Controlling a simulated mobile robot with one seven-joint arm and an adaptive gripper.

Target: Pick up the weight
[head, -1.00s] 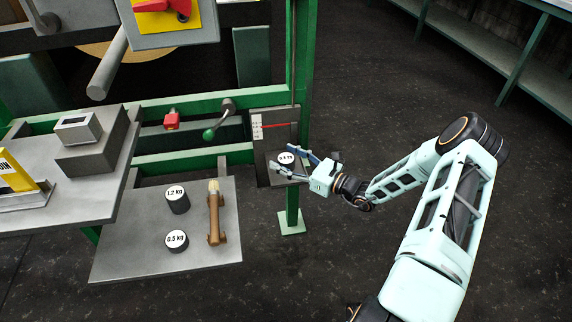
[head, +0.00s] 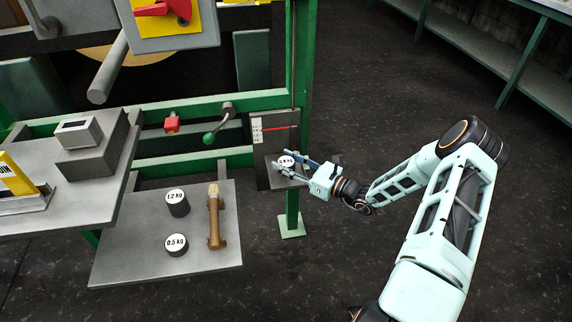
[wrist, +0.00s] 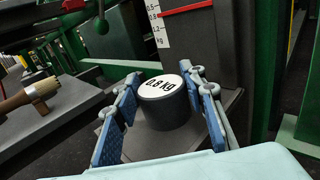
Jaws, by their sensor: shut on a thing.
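A dark round weight (head: 287,161) with a white top stands on a small grey platform at the scale panel. Its label reads about 0.8 kg in the wrist view (wrist: 168,108). My gripper (head: 281,160) reaches in from the right with its blue fingers around the weight. In the wrist view, the fingers (wrist: 160,76) flank the weight on both sides, shut on it. The weight is upright, and its base looks to be at the platform. In the head view the fingers partly hide it.
The scale panel (head: 275,127) with a red pointer stands behind the weight. A green post (head: 293,205) is close by. The lower shelf (head: 130,262) holds a 1.2 kg weight (head: 178,206), a 0.5 kg weight (head: 177,248) and a brown-handled tool (head: 216,222). A green-knobbed lever (head: 212,136) is left of the panel.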

